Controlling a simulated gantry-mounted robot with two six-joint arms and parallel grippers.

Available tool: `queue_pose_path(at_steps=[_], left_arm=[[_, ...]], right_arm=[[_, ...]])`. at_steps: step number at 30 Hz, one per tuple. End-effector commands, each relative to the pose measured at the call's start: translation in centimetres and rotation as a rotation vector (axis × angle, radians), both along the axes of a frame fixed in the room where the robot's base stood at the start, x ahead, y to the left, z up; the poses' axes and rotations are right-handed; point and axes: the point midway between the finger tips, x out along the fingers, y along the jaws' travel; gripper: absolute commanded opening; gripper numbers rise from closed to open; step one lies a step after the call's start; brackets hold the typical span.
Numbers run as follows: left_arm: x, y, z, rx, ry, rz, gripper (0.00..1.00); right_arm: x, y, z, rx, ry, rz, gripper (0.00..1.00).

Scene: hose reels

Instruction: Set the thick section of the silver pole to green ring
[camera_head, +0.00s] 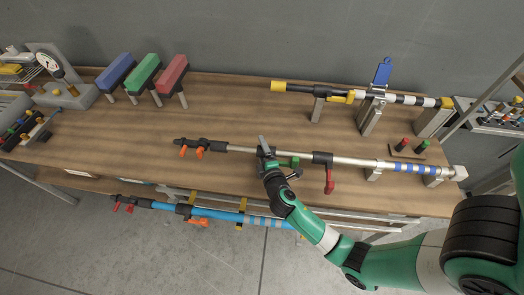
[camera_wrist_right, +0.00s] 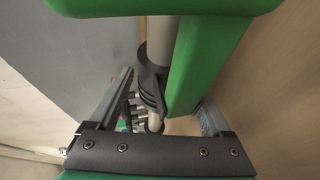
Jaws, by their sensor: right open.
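The silver pole (camera_head: 345,160) lies across the middle of the wooden table, roughly left to right. It has black clamps, one with a red lever (camera_head: 329,182) right of my gripper, and orange levers (camera_head: 200,152) near its left end. Blue bands (camera_head: 402,168) show near its right end; I cannot make out a green ring on it. My right gripper (camera_head: 266,148) is open at the pole, left of the red-lever clamp. In the right wrist view the grey pole (camera_wrist_right: 160,40) runs between the open fingers, beside a large green part (camera_wrist_right: 208,60). My left gripper is not in view.
A black pole with white bands and yellow parts (camera_head: 278,87) lies behind on supports. A blue pole (camera_head: 170,206) hangs along the front below the table edge. Blue, green and red blocks (camera_head: 145,70) stand at the back left. Red and green pegs (camera_head: 422,147) stand at the right.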

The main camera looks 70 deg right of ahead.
Motion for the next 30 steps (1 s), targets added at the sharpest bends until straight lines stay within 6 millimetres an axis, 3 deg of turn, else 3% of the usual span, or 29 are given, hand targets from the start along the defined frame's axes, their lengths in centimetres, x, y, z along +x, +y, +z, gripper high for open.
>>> queue_pose_path(at_steps=[4, 18, 30], left_arm=[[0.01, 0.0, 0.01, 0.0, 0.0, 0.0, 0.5], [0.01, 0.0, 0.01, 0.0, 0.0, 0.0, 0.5], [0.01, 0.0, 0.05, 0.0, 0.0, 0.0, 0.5]], right_arm=[[0.0, 0.03, 0.02, 0.0, 0.0, 0.0, 0.83], [-0.01, 0.06, 0.02, 0.0, 0.0, 0.001, 0.0], [0.0, -0.1, 0.06, 0.0, 0.0, 0.0, 0.0]])
